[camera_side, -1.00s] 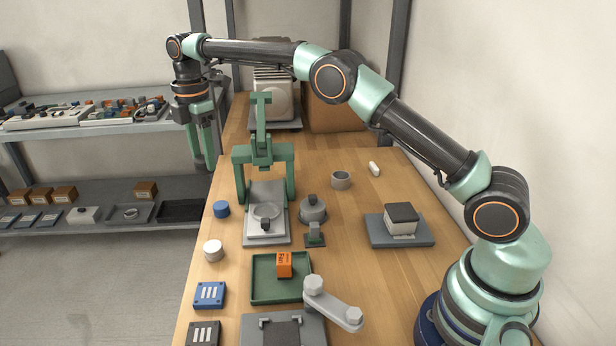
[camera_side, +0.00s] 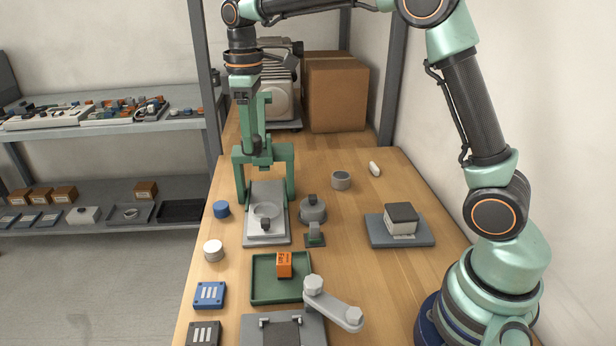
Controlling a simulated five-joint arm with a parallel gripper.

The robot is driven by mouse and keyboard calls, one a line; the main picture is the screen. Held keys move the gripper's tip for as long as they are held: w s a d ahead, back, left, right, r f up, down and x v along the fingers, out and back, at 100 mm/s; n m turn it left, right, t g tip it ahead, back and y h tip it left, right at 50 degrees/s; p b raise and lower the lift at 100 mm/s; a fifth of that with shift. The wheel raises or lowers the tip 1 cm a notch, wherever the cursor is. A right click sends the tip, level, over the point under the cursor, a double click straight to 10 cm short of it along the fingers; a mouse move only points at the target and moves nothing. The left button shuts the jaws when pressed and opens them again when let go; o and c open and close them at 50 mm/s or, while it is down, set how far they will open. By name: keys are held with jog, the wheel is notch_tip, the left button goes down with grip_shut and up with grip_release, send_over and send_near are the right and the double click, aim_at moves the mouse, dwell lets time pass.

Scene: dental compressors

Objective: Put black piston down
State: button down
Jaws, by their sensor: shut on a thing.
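My gripper (camera_side: 256,138) points down in the upper middle of the side view, in front of the green press frame (camera_side: 290,175). It is shut on a small dark piece at its fingertips, the black piston (camera_side: 258,142), which is only partly visible. The piston is held above the bench, and the gripper overlaps the frame's upright in the picture. I cannot tell the gap between them. Below stands the frame's grey base plate (camera_side: 280,238) with a round seat (camera_side: 266,211) and a small dark part on it.
A green tray (camera_side: 258,294) with an orange block (camera_side: 284,264) lies nearer the camera. A grey round part (camera_side: 313,208), a grey ring (camera_side: 341,180) and a blue cap (camera_side: 221,209) stand around the frame.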

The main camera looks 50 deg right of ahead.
jog(key=s+d+f+m, duration=0.1)
jog(key=s+d+m, duration=0.4)
jog(key=s+d, duration=0.15)
jog(key=s+d+f+n, duration=0.1)
jog(key=s+d+n, duration=0.15)
jog(key=d, duration=1.25)
jog(key=s+d+f+n, duration=0.2)
jog(key=s+d, duration=0.2)
jog(key=d, duration=1.1)
notch_tip(320, 180, down, 19)
jog(key=shift+f, duration=0.2)
jog(key=shift+c, duration=1.6)
grip_release()
